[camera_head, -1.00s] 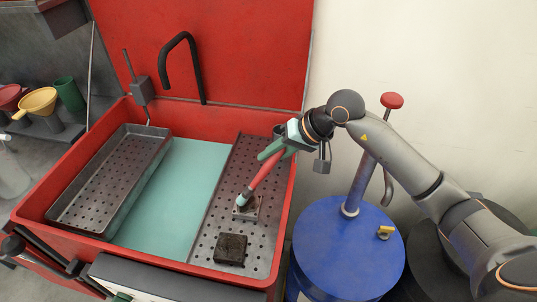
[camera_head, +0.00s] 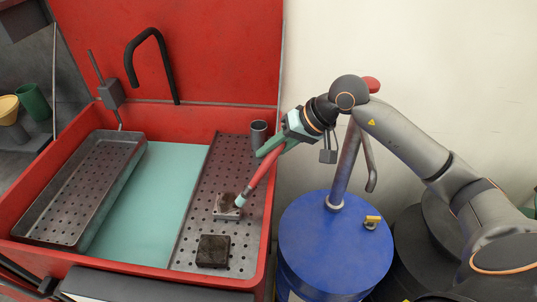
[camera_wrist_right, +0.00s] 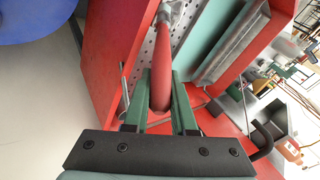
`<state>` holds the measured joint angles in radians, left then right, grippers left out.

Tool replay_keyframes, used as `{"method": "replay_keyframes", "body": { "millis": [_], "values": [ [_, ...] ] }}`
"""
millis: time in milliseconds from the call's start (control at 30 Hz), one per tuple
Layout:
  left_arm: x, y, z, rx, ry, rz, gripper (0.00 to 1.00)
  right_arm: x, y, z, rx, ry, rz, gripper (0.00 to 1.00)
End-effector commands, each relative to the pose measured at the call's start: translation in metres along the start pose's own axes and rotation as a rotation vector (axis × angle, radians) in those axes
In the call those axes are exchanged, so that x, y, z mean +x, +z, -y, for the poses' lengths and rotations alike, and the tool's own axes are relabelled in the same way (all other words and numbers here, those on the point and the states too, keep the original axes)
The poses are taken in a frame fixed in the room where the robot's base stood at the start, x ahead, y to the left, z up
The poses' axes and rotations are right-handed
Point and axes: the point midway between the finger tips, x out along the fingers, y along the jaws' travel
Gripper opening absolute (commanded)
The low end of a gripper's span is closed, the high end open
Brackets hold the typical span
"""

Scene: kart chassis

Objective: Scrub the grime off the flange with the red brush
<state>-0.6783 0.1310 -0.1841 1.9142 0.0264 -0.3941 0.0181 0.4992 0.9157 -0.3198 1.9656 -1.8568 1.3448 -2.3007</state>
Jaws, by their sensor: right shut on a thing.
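The red brush (camera_head: 260,173) is in my right gripper (camera_head: 271,150), whose green fingers are shut on its handle. The brush slants down to the left, and its pale head is at the right side of the flange (camera_head: 226,214); I cannot tell whether it touches. The flange is a small grey square plate with a round, brownish, dirty top, on the perforated shelf in the red washer. In the right wrist view the red handle (camera_wrist_right: 161,82) runs between the two fingers (camera_wrist_right: 160,112). My left gripper is not in view.
A dark square block (camera_head: 213,251) lies in front of the flange, and a grey cup (camera_head: 259,133) stands behind it. A perforated tray (camera_head: 82,185) is at the left of the red washer (camera_head: 265,230). A blue drum (camera_head: 335,245) with a pump stands to the right.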

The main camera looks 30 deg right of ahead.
Motion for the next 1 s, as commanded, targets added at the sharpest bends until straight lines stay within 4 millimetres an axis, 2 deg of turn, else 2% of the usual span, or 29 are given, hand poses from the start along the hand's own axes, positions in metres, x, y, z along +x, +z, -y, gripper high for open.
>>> {"method": "replay_keyframes", "body": {
  "millis": [833, 1000],
  "values": [
    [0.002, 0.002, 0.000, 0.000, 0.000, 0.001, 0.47, 0.033, -0.017, 0.035, 0.001, -0.003, 0.002, 0.00],
    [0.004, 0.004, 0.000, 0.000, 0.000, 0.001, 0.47, 0.036, -0.021, 0.036, 0.000, 0.001, 0.000, 0.00]
  ]
}}
